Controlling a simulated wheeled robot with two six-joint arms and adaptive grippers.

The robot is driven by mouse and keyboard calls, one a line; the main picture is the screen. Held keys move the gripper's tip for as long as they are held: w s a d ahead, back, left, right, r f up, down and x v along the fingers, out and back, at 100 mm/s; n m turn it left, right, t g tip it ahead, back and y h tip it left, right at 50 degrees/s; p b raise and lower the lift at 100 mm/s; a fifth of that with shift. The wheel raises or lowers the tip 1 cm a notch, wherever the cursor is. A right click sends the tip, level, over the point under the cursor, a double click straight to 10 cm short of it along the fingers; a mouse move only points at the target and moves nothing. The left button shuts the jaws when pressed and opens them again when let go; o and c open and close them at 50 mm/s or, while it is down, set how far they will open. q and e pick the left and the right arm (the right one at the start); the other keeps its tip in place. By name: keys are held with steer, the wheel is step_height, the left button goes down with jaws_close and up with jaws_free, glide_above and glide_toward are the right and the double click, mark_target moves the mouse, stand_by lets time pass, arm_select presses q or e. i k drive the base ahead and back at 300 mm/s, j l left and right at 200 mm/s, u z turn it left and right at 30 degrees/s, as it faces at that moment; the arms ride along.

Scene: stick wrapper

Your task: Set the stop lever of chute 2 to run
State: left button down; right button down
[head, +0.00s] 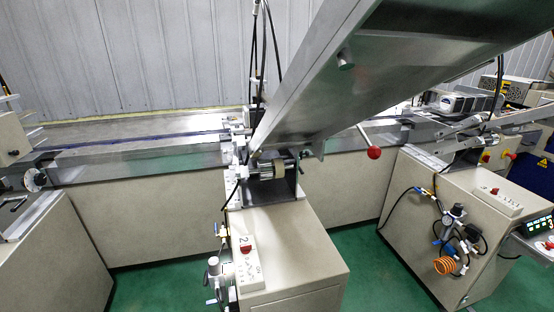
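The metal chute (330,80) slopes from the upper right down to a roller unit (275,172) on a beige cabinet (300,240). A narrow white control box (249,272) marked 2 lies along the left edge of that cabinet's top. A small red lever or switch (246,249) sits on the box near the 2. Its setting is too small to read. A rod with a red ball knob (374,152) sticks out to the lower right below the chute. I cannot tell which of the two is the stop lever. Neither gripper is in view.
A similar cabinet (440,215) at right carries another box (495,200) with a red part. Air fittings and an orange coiled hose (446,265) hang on its side. Valves (214,270) stand left of the middle cabinet. Green floor (365,265) is clear between the cabinets.

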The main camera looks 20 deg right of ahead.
mark_target(374, 151)
steer(key=j, duration=0.5)
steer(key=j+z, duration=0.15)
steer(key=z, duration=0.25)
steer(key=j+z, duration=0.15)
steer(key=z, duration=0.3)
steer(key=j+z, duration=0.2)
steer(key=z, duration=0.2)
steer(key=j+z, duration=0.15)
steer(key=z, duration=0.25)
steer(key=j+z, duration=0.1)
steer(key=z, duration=0.35)
steer(key=k+j+z, duration=0.1)
steer(key=z, duration=0.3)
